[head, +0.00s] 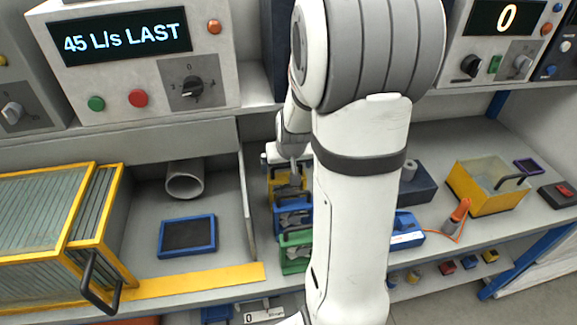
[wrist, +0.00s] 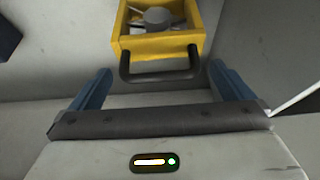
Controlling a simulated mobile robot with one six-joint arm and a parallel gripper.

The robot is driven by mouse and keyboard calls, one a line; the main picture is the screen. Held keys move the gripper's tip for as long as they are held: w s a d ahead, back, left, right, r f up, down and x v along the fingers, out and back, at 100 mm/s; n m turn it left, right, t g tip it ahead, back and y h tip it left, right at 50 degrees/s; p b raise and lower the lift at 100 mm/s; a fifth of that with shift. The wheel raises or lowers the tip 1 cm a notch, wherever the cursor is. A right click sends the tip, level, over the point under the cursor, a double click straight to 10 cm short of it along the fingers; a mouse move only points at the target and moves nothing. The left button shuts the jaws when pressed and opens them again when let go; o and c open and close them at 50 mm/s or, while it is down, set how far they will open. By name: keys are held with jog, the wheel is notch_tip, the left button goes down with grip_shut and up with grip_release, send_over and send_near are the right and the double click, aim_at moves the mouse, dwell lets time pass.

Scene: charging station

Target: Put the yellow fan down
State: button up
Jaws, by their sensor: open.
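The yellow fan (wrist: 157,30) is a square yellow frame with a grey rotor and a black handle. In the wrist view it stands just ahead of my gripper (wrist: 160,90), with its handle between the two blue fingers and apart from both. My gripper is open. In the head view the yellow fan (head: 288,183) stands on the bench at the back of a row, behind a blue fan (head: 292,216) and a green fan (head: 296,251). My gripper (head: 292,180) is at the yellow fan there, small and partly covering it.
A grey divider wall (head: 246,195) runs left of the fans. A blue-framed dark panel (head: 188,236) and a grey pipe (head: 185,180) lie farther left. A blue block (head: 413,187) and a yellow bin (head: 484,190) stand right. My arm hides the bench's middle.

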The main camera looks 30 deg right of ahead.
jog(key=v, duration=1.1)
jog(key=s+a+r+n+g+y, duration=0.1)
jog(key=s+a+n, duration=0.2)
jog(key=s+a, duration=0.9)
jog(key=s, duration=0.2)
jog(key=shift+s+r+g, duration=0.3)
jog(key=shift+r, duration=0.1)
